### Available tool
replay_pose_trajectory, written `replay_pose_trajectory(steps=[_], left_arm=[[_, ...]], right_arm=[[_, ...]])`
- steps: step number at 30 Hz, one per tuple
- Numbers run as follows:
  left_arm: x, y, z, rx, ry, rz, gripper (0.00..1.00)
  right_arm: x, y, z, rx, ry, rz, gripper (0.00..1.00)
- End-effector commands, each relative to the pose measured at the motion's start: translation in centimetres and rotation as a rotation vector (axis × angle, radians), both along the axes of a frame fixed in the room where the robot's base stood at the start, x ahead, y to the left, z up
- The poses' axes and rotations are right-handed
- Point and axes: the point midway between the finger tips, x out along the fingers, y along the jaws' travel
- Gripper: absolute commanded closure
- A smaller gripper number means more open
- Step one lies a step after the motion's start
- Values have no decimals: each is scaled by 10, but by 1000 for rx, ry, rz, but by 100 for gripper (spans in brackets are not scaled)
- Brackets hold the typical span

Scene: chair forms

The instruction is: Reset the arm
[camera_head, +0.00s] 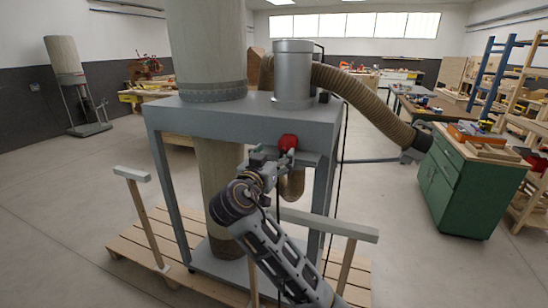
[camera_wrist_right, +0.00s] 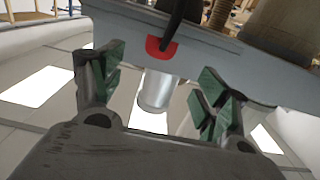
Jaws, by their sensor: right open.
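My right gripper (camera_head: 270,160) is raised in front of the grey frame of a dust-collector machine (camera_head: 225,120), close to a red part (camera_head: 288,142) on the frame's front. In the right wrist view, the fingers of my right gripper (camera_wrist_right: 155,88) stand wide apart with nothing between their pads. The red part (camera_wrist_right: 160,48) shows beyond them, partly covered by a dark rod or cable. A silver cylinder (camera_wrist_right: 157,92) shows below it in that view. In the head view I cannot tell whether the gripper touches the frame. My left gripper is not in view.
The machine stands on a wooden pallet (camera_head: 130,245) with posts topped by grey bars (camera_head: 330,224) near my right arm. A ribbed hose (camera_head: 365,98) runs right towards a green cabinet (camera_head: 460,185). Open floor (camera_head: 60,210) lies to the left.

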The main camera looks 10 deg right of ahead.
Motion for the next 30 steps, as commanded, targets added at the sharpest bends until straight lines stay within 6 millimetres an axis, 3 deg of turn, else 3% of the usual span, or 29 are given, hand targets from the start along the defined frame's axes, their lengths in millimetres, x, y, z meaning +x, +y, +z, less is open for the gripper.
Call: replay_pose_trajectory(steps=[11,17,23,30], left_arm=[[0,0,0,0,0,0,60],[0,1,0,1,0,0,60],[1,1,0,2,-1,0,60],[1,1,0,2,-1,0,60]], right_arm=[[0,0,-1,0,1,0,25],[-1,-5,-16,6,42,7,25],[-6,-15,-60,26,158,33,25],[-22,-29,-128,58,340,85,25]])
